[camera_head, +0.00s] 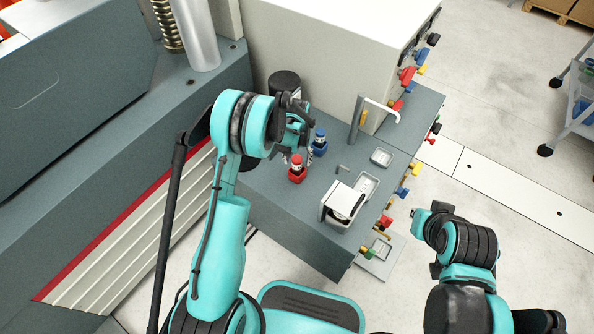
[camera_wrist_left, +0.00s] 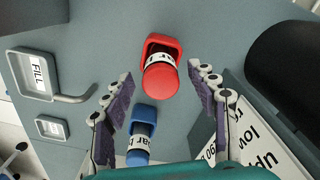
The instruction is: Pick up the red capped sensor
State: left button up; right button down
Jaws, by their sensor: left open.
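The red capped sensor (camera_head: 297,162) stands in a red square holder (camera_head: 297,175) on the grey bench top. In the left wrist view its round red cap (camera_wrist_left: 160,78) lies ahead of the fingertips, between their lines and apart from both. A blue capped sensor (camera_head: 319,135) stands in a blue holder just behind it; it also shows in the left wrist view (camera_wrist_left: 140,142), low between the fingers. My left gripper (camera_wrist_left: 167,95) is open and empty above the bench. In the head view my left gripper (camera_head: 308,130) is partly hidden by its own wrist. My right arm is at the right, its fingers not clearly visible.
A black cylinder (camera_head: 284,84) stands behind the holders. A bent grey handle (camera_head: 357,118) rises right of them. A white box (camera_head: 341,205) and small trays (camera_head: 381,157) sit toward the right edge, where coloured knobs stick out.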

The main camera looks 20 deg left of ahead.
pick_arm(q)
jog(key=shift+f, duration=0.75)
jog(key=shift+r, duration=0.1)
jog(key=shift+c, duration=0.9)
grip_shut()
